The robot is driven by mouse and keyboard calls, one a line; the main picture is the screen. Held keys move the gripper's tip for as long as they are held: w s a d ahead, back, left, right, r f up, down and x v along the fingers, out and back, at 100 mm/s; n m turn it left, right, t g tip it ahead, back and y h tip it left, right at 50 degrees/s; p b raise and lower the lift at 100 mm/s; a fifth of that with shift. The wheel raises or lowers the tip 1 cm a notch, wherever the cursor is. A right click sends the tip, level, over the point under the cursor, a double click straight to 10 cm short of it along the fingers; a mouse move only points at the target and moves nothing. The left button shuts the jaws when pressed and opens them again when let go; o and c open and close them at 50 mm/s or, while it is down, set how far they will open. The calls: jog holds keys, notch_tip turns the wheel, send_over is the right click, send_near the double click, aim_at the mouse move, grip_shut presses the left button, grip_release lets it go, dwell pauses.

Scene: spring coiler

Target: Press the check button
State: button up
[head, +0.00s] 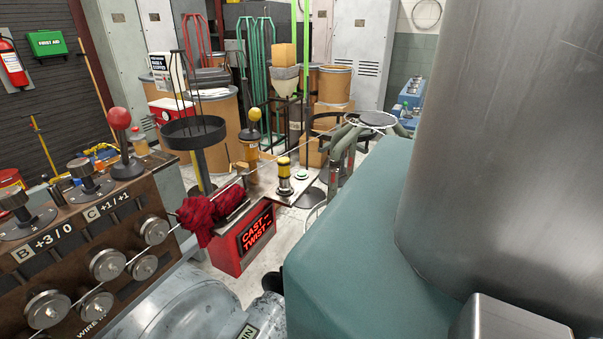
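No button labelled "check" can be read. A small pale-green round piece (301,174) sits on the metal plate (268,185), beside a yellow-and-black beacon (285,172); I cannot tell whether it is the check button. Under the plate is a red box with a dark display (256,231) showing red letters that read "CAST" and "TWIST". My gripper is not seen in the head view, so its distance from these things cannot be told.
A brown panel (125,215) with metal rollers and a red ball lever (119,120) stands at left. A crumpled red cloth (205,212) hangs by the wire. A large teal body (345,240) and a grey metal cylinder (500,150) block the right side. Drums stand behind.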

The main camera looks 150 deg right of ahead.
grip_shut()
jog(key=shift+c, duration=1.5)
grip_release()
